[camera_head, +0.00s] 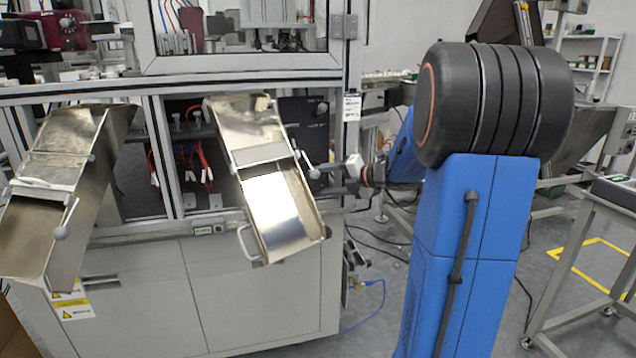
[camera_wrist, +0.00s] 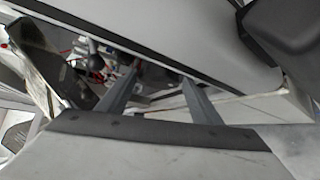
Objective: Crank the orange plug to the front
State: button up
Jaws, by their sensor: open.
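I cannot make out an orange plug in either view. My gripper (camera_wrist: 160,77) is open in the wrist view, its two grey fingers apart with nothing seen between them. In the head view my gripper (camera_head: 345,170) is small, at the end of my blue arm, just right of the right metal chute (camera_head: 280,212). It is close to a handle on that chute's right side; I cannot tell whether they touch. In the wrist view, red and dark parts inside the machine (camera_wrist: 95,62) show beyond the fingers, blurred.
A left metal chute (camera_head: 35,230) slopes from the machine's front. The grey cabinet (camera_head: 265,300) stands below both chutes. A metal frame table (camera_head: 590,230) stands at the right. Cables lie on the floor between the cabinet and my arm.

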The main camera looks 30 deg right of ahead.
jog(key=v, duration=1.4)
jog(key=shift+s+r, duration=0.2)
jog(key=shift+s, duration=0.1)
jog(key=shift+w, duration=0.1)
jog(key=w+a+r+m+t+h, duration=0.2)
jog(key=w+r+m+t+h, duration=0.1)
jog(key=w+r+m+h, duration=0.25)
jog(key=s+a+m+g+h, duration=0.1)
jog(key=s+a+m+h, duration=0.25)
jog(key=m+h, duration=0.45)
jog(key=s+a+f+m+g+y, duration=0.2)
jog(key=s+a+f, duration=0.4)
jog(key=s, duration=0.3)
jog(key=s+a+f+m+g+y, duration=0.2)
jog(key=s+a+f+m+g, duration=0.2)
jog(key=s, duration=0.5)
jog(key=s+a+f+m+g+y, duration=0.3)
jog(key=s+a+f+m+g, duration=0.1)
jog(key=s+a+f+m, duration=0.3)
jog(key=s+a+f, duration=0.2)
jog(key=a, duration=0.1)
jog(key=shift+a, duration=0.3)
jog(key=shift+w+m, duration=0.1)
jog(key=shift+m, duration=0.15)
